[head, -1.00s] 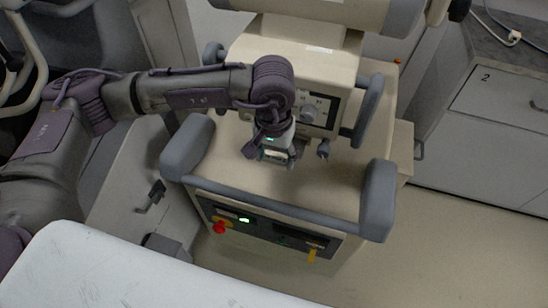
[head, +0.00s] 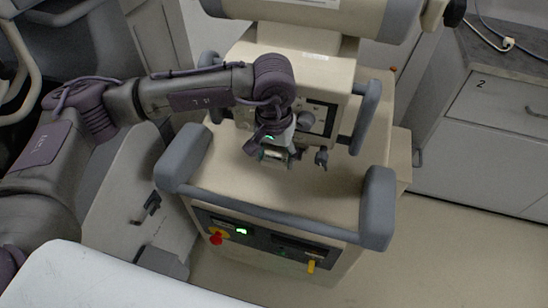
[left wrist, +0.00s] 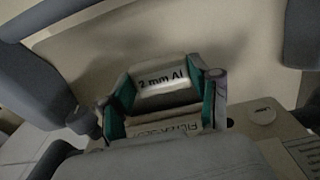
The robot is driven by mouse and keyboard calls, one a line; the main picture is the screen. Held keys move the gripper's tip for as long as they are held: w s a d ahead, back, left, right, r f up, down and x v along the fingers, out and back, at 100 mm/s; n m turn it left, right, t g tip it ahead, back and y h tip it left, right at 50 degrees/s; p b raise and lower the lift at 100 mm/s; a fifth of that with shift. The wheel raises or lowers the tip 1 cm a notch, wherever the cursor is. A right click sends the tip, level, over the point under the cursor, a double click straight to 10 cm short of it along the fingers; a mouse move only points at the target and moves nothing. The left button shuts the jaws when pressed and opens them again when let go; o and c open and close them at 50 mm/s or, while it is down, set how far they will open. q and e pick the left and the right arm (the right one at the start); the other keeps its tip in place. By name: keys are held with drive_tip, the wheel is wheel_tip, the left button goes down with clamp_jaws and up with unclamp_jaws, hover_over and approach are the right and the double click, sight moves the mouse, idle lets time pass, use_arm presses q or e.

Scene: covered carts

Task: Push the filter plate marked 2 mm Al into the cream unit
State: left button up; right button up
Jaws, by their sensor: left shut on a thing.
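The filter plate marked 2 mm Al (left wrist: 162,84) shows its pale lettered face in the left wrist view. My left gripper (left wrist: 164,103) is shut on it, with a teal-lined finger at each side. In the head view my left gripper (head: 275,154) is low at the front face of the cream unit (head: 325,92), above the cart top. The unit also shows in the left wrist view, where a surface with upside-down lettering (left wrist: 172,131) lies just below the plate. I cannot tell how far the plate is in. My right gripper is out of view.
The cart top (head: 330,190) is clear in front of the unit, with a grey bumper handle (head: 270,210) along its front edge. A dark knob (head: 322,157) sits right of the gripper. A white surface (head: 90,280) is at lower left, and drawers (head: 505,105) stand at right.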

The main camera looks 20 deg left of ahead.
use_arm(q)
drive_tip(key=shift+w, duration=0.15)
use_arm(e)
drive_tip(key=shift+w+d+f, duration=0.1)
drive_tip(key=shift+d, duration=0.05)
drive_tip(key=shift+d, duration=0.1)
use_arm(q)
drive_tip(key=s+b, duration=0.1)
drive_tip(key=s, duration=0.6)
drive_tip(key=shift+s+b, duration=0.25)
drive_tip(key=shift+b, duration=0.1)
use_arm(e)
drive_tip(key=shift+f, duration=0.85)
use_arm(q)
drive_tip(key=shift+a, duration=0.1)
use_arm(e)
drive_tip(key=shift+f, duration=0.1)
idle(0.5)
use_arm(q)
drive_tip(key=shift+b, duration=0.4)
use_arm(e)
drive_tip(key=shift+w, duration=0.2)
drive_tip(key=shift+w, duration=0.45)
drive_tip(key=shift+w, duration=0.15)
use_arm(q)
drive_tip(key=shift+b, duration=0.35)
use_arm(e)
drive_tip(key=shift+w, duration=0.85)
